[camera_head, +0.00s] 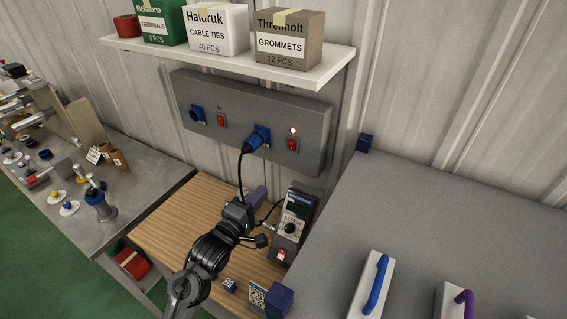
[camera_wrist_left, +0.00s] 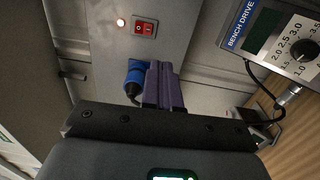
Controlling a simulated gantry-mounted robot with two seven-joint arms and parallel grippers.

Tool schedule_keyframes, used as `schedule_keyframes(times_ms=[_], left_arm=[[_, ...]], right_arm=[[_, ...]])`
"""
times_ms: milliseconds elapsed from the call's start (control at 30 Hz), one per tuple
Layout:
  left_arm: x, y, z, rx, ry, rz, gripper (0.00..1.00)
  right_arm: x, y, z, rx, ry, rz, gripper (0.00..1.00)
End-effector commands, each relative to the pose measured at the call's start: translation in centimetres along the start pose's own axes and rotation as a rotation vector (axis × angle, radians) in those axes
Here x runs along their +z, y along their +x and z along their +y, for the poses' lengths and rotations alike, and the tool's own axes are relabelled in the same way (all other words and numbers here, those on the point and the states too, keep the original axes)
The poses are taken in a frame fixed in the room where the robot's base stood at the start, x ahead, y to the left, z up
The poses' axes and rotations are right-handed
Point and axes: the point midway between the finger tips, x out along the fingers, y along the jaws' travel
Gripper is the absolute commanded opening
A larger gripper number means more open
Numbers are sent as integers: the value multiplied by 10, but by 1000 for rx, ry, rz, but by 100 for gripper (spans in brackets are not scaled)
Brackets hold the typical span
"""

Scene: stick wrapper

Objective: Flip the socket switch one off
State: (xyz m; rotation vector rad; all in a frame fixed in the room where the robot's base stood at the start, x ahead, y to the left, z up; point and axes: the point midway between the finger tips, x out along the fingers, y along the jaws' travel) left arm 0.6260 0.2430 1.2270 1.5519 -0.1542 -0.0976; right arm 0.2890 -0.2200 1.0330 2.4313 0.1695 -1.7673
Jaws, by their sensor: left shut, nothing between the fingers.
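A grey socket panel (camera_head: 220,140) is mounted on the wall. It has a left red switch (camera_head: 221,121) beside an empty blue socket (camera_head: 197,115), and a right red switch (camera_head: 292,145) beside a socket holding a blue plug (camera_head: 254,142). A lamp (camera_head: 293,130) glows above the right switch; none is seen lit above the left one. My left gripper (camera_head: 259,192), with purple fingers, is shut and empty below the panel, apart from it. In the left wrist view its fingers (camera_wrist_left: 160,68) point toward the right switch (camera_wrist_left: 144,28), with the plug (camera_wrist_left: 135,78) beside them. My right gripper is out of view.
A bench drive unit (camera_head: 293,225) stands right of my left gripper on the wooden surface (camera_head: 165,228). The plug's black cable (camera_head: 240,175) hangs near my gripper. A shelf (camera_head: 230,60) with boxes overhangs the panel. A grey bench with handles (camera_head: 430,220) lies right.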

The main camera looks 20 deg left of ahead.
Motion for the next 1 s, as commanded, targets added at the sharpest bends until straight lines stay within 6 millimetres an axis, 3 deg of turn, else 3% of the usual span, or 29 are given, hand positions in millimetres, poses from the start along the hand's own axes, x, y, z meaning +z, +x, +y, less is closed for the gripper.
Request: schedule_keyframes(times_ms=[33, 300, 767, 1000], left_arm=[[-2, 5, 4, 27, 3, 2, 0], [-3, 16, 30, 86, 11, 3, 0], [-3, 19, 32, 86, 12, 3, 0], [-3, 44, 36, 88, 13, 3, 0]], right_arm=[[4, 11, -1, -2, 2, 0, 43], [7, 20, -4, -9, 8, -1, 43], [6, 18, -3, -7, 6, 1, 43], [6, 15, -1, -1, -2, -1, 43]])
